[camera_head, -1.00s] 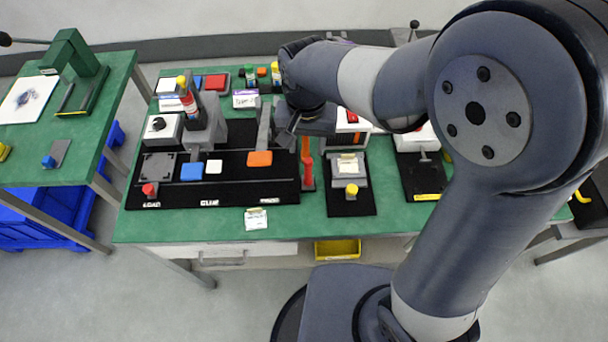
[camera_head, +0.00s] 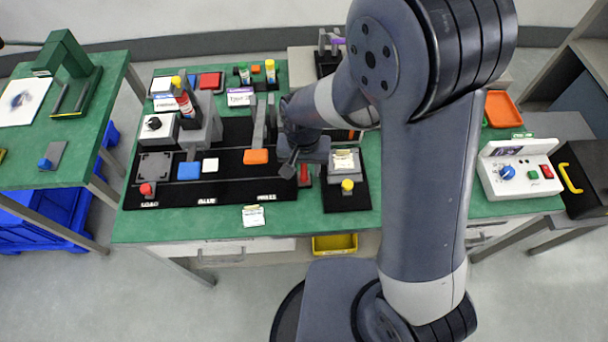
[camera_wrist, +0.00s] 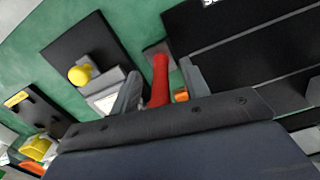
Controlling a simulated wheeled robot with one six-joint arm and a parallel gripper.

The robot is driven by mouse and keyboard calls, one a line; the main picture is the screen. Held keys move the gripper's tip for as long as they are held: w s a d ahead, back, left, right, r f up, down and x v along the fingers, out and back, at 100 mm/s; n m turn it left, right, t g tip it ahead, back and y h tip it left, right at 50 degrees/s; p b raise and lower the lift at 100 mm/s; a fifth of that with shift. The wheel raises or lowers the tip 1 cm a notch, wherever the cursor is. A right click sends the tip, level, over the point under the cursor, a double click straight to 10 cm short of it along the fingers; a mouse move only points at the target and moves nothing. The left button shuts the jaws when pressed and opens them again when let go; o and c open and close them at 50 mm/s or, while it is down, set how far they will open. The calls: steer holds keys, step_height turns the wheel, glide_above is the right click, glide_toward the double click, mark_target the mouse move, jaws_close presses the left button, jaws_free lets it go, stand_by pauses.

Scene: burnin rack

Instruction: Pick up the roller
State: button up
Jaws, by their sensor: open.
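The roller appears to be the upright red-handled tool (camera_head: 304,174) in a small dark stand between the long black board and the smaller black board. In the wrist view its red handle (camera_wrist: 160,78) lies between the two grey fingers, with a small orange part beside it. My gripper (camera_wrist: 163,88) is open, one finger on each side of the handle; I cannot tell whether either touches it. In the head view my gripper (camera_head: 305,160) hangs over the tool and hides its upper part.
The long black board (camera_head: 225,192) with blue, white and orange blocks is left. A smaller board with a yellow knob (camera_head: 347,185) is close on the right. A white control box (camera_head: 520,170) stands farther right. A yellow bin (camera_head: 335,244) sits below the table edge.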

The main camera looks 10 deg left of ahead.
steer(key=shift+c, duration=0.4)
jaws_close()
step_height(320, 180, up, 10)
steer(key=shift+r, duration=0.1)
stand_by(0.5)
